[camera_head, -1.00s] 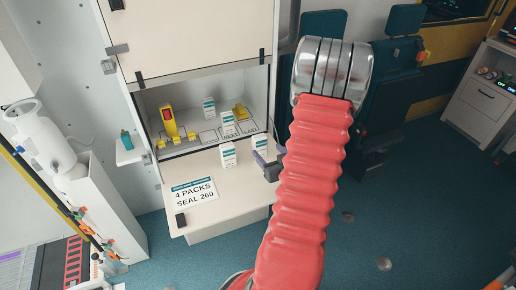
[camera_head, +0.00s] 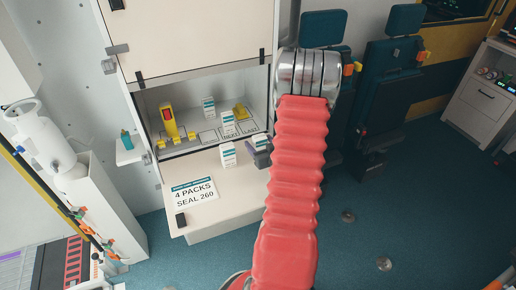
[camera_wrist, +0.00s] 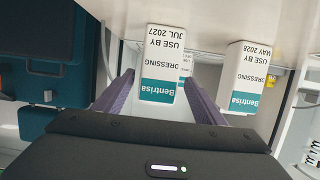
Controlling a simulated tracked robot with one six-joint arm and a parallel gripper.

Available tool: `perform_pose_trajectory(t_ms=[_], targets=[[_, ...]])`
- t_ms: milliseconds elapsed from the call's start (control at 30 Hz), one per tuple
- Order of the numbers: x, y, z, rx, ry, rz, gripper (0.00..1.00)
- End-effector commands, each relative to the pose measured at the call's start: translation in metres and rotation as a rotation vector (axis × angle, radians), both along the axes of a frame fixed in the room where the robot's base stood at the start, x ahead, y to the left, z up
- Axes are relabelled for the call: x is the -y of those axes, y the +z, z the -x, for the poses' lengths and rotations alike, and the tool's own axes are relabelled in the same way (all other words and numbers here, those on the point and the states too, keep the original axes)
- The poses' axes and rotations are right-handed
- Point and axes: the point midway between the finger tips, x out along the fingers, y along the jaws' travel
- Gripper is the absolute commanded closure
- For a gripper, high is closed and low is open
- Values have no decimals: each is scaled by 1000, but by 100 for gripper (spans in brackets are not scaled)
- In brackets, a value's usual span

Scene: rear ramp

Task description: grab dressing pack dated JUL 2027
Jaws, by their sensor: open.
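The dressing pack dated JUL 2027 (camera_wrist: 160,60) is a small white box with a teal Bentrisa band, upside down in the wrist view. It stands on the fold-down shelf (camera_head: 235,185); in the head view its top (camera_head: 260,140) shows behind my gripper (camera_head: 262,158). In the wrist view my gripper (camera_wrist: 159,80) is open, one purple finger on each side of the pack's near end. I cannot tell whether either finger touches it. A second pack, which reads MAY 2028 (camera_wrist: 249,75), stands to the right there; in the head view it is the pack (camera_head: 228,155) left of my gripper.
Inside the cabinet stand two more packs, one at the back (camera_head: 209,106) and one in front (camera_head: 228,122). A yellow device (camera_head: 169,121) and a yellow holder (camera_head: 240,111) flank them. A sign reading 4 PACKS SEAL 260 (camera_head: 195,194) lies on the shelf's left.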

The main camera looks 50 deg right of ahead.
Motion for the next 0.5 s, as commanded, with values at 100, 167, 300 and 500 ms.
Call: perform_pose_trajectory(t_ms=[100,167,300,500], targets=[[0,0,0,0,0,0,36],[0,0,0,0,0,0,36],[1,-1,-1,-1,0,-1,36],[10,-6,-16,-1,2,-1,36]])
